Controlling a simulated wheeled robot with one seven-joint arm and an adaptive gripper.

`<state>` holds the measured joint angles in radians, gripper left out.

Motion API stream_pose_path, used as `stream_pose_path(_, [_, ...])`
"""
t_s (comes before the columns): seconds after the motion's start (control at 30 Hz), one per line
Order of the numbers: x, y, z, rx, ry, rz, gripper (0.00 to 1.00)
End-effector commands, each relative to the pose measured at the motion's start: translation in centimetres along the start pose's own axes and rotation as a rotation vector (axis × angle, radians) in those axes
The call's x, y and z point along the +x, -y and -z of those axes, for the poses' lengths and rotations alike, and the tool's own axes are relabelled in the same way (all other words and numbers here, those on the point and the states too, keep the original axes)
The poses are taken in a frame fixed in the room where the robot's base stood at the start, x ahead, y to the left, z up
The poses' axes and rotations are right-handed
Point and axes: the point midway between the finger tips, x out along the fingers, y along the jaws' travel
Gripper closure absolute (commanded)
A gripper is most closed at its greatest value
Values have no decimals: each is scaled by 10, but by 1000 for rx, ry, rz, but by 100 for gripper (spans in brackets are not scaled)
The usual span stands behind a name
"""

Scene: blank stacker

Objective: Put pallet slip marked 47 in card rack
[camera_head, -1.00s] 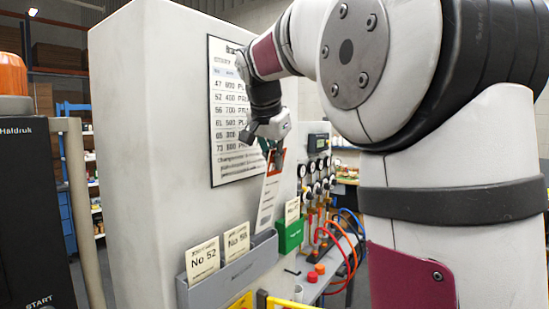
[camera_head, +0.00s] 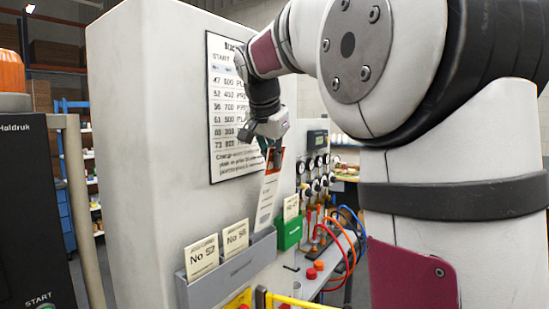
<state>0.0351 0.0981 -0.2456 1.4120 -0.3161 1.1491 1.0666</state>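My gripper (camera_head: 274,158) is shut on the top edge of a tall white slip with an orange-red top (camera_head: 267,198). The slip hangs slightly tilted, and its number cannot be read. Its lower end is just above or behind the right end of the grey card rack (camera_head: 238,267); I cannot tell whether it is inside. The grey rack on the machine's side holds a card reading No 52 (camera_head: 201,257) at the left and one that looks like No 56 or 58 (camera_head: 236,240) beside it. A green holder (camera_head: 289,234) right of it holds another pale card (camera_head: 291,208).
A printed chart (camera_head: 232,110) is fixed to the white machine wall. Right of the slip are gauges (camera_head: 313,172), red buttons (camera_head: 314,270) and coloured hoses (camera_head: 345,240). Yellow bars (camera_head: 290,300) run below the rack. A dark cabinet (camera_head: 25,200) stands at the left.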

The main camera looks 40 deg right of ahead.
Motion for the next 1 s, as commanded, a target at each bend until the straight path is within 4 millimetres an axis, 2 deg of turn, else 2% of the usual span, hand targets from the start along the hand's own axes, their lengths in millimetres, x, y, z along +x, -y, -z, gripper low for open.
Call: stream_pose_path(1.0, [24,-6,-14,-1,0,1,100])
